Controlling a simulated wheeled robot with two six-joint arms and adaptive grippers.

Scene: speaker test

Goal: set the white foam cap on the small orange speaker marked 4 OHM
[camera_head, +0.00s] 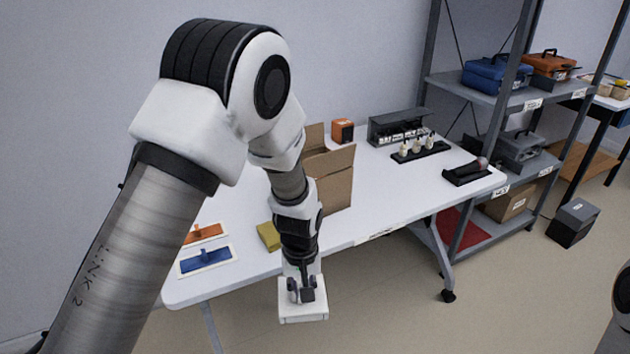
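My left arm reaches in from the left, and its gripper (302,292) points down in front of the table's near edge. The gripper is shut on a white block that looks like the foam cap (303,314), held flat in the air over the floor. The fingers hide part of its top. A small orange speaker (342,131) with a dark side stands at the back of the white table, behind the cardboard box. Any marking on it is too small to read. My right gripper is out of view; only a bit of that arm shows at the right edge.
An open cardboard box (335,178) stands mid-table, partly behind my arm. A yellow block (268,236), a blue tool on a tray (205,260) and an orange one (203,233) lie left. Black holders (420,151) stand right. The table's front right (400,205) is clear.

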